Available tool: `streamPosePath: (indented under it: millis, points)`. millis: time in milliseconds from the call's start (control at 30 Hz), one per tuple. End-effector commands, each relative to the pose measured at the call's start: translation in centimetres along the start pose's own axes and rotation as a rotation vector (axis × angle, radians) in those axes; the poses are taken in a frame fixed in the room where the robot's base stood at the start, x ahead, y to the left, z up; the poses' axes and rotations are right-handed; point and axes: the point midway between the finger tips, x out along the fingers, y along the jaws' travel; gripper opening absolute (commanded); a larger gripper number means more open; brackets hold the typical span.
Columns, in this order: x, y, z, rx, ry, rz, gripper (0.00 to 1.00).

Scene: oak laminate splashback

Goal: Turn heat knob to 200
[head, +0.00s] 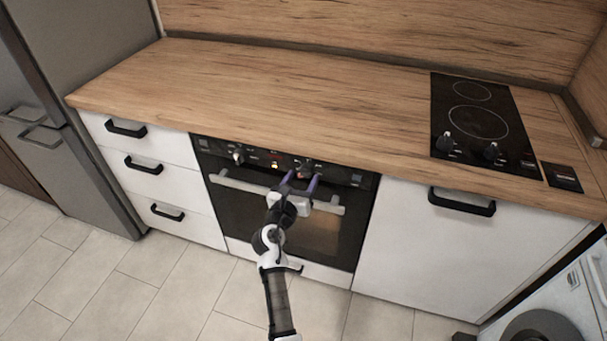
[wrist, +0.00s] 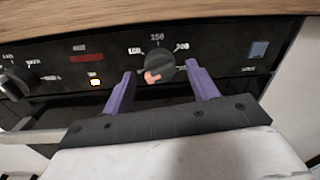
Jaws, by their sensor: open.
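The heat knob (wrist: 158,65) is a dark round knob with an orange-red mark at its lower left. The labels 100, 150 and 200 are printed around its top, with 200 at its upper right. My gripper (wrist: 160,82) is open, with one purple finger on each side of the knob. I cannot tell whether either finger touches it. In the head view my gripper (head: 301,183) is at the oven's control panel (head: 335,174), and the knob (head: 304,171) shows partly between the fingers.
Another knob (wrist: 14,84) is at the panel's left, beside a lit indicator (wrist: 95,82). The oven handle (head: 240,184) runs below the panel. The wooden counter (head: 270,90) overhangs above and is bare left of the cooktop (head: 478,115).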

Motion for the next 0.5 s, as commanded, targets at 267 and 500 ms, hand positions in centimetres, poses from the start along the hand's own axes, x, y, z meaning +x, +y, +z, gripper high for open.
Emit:
streamPosePath:
  millis: [267, 500]
  points:
    - [1.7, 0.0, 0.0, 0.002, 0.000, 0.000, 0.59]
    - [1.7, 0.0, 0.0, 0.001, 0.000, 0.000, 0.56]
